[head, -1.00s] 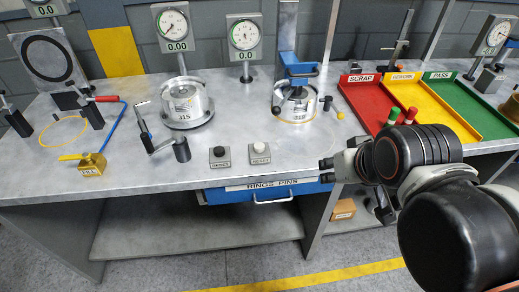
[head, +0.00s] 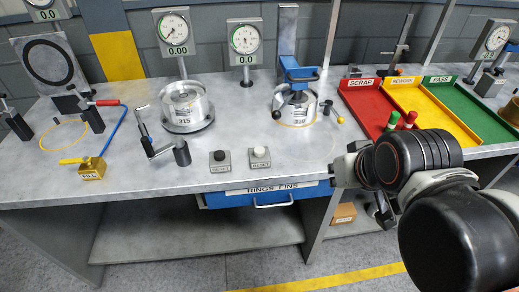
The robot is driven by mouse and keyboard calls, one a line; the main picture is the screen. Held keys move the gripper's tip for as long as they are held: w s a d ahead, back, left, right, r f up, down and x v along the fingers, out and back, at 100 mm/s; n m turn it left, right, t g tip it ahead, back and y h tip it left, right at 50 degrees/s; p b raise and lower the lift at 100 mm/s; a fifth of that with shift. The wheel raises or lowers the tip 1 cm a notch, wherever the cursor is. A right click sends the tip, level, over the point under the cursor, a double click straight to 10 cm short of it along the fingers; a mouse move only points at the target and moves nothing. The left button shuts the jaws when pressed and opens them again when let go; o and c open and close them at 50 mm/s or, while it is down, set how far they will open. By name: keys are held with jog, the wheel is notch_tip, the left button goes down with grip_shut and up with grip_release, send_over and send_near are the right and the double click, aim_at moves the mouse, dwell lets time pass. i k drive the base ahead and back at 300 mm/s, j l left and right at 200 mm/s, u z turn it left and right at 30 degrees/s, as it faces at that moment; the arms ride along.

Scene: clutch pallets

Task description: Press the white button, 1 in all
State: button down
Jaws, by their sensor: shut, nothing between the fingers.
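The white button (head: 260,152) sits on top of a small grey labelled box near the front of the metal bench. It stands upright and nothing covers it. A similar box with a black button (head: 219,155) stands just to its left. My gripper (head: 332,174) is at the bench's front edge, to the right of the white button and apart from it. Its fingers are small in view and look shut, with nothing seen between them. My arm comes in from the right.
Round fixtures marked 315 (head: 184,108) and 318 (head: 297,108) stand behind the buttons. Red, yellow and green trays (head: 500,128) lie at the right. A blue drawer (head: 270,196) is under the front edge. The bench between gripper and white button is clear.

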aim_at(258, 151)
jog(key=k+j+z, duration=0.15)
jog(key=j, duration=0.25)
jog(key=j+z, duration=0.1)
jog(key=j, duration=0.3)
jog(key=k+j+z, duration=0.15)
jog(key=j, duration=0.25)
jog(key=k+j+z, duration=0.1)
jog(key=j, duration=0.25)
jog(key=k, duration=0.1)
